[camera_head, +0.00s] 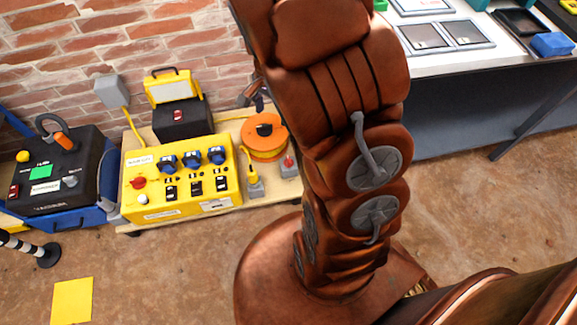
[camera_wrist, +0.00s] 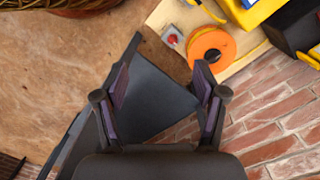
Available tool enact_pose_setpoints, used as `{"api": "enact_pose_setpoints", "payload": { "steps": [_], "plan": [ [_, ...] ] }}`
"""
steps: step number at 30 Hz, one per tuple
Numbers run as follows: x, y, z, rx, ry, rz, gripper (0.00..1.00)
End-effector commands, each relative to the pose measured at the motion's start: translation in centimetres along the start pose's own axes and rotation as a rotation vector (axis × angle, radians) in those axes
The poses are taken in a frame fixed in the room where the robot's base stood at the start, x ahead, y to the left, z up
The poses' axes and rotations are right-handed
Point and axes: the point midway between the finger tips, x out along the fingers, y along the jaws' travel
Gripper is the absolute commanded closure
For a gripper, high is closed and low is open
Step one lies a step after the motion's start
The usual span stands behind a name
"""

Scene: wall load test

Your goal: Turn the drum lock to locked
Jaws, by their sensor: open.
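An orange cable drum (camera_head: 262,138) with a black hub (camera_head: 265,130) lies on a pale wooden board. In the wrist view the drum (camera_wrist: 207,50) sits beyond my right finger, which overlaps its lower edge. Which part is the drum lock I cannot tell. A small grey box with a red knob (camera_head: 289,163) stands beside the drum and also shows in the wrist view (camera_wrist: 172,38).
A yellow socket box (camera_head: 180,180) stands left of the drum, with a black and yellow case (camera_head: 182,118) behind it. A brick wall (camera_head: 110,35) closes the back. A workbench (camera_head: 450,60) stands at the right. The floor in front is mostly clear.

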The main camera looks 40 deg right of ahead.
Motion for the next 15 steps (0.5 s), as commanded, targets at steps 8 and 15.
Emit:
{"api": "enact_pose_setpoints", "payload": {
  "steps": [8,15],
  "plan": [
    [14.2,-2.6,-6.7,0.308,0.023,-0.013,0.29],
    [25.6,-3.8,-11.2,0.553,0.034,-0.031,0.29]
  ]
}}
